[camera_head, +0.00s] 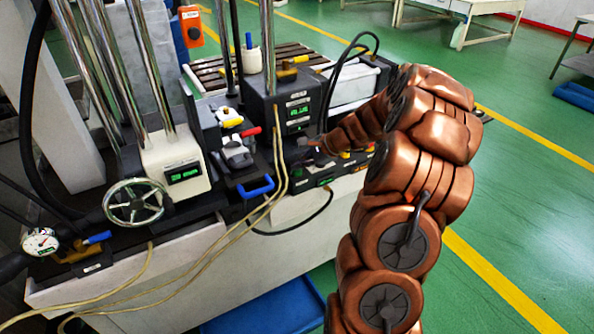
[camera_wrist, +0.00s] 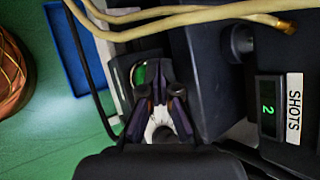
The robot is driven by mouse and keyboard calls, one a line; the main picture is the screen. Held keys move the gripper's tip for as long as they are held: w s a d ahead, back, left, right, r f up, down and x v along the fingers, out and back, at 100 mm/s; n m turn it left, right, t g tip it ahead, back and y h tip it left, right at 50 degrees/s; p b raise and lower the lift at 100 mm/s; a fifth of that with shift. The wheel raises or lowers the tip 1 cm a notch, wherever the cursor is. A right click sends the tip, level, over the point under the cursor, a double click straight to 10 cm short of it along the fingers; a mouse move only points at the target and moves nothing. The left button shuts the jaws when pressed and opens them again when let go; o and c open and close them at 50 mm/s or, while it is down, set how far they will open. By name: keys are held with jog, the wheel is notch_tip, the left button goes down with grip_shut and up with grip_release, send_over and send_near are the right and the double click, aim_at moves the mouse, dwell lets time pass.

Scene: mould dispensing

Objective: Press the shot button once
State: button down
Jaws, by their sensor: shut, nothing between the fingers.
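In the wrist view a round green button (camera_wrist: 140,76) with a pale rim shows just past my gripper (camera_wrist: 157,92). It is partly covered by the fingers, and I cannot tell whether they touch it. The fingers are shut and empty. Beside them is a dark box with a small display (camera_wrist: 267,107) reading 2 and a white SHOTS label (camera_wrist: 294,108). In the head view my gripper (camera_head: 306,145) is small and dark, in front of the dark control box (camera_head: 284,108) with green displays. The button is not clear there.
Cream hoses (camera_wrist: 190,18) cross near the gripper in the wrist view. A black knob (camera_wrist: 240,42) sticks out of the box. In the head view a handwheel (camera_head: 136,203), a blue handle (camera_head: 256,188) and a clamp with red and yellow grips (camera_head: 236,150) stand left of the gripper.

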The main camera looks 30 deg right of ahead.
aim_at(299, 171)
dwell(0.4)
jog(key=shift+f, duration=0.45)
jog(key=shift+r, duration=0.4)
dwell(0.3)
jog(key=shift+r+p, duration=2)
jog(key=shift+r, duration=1)
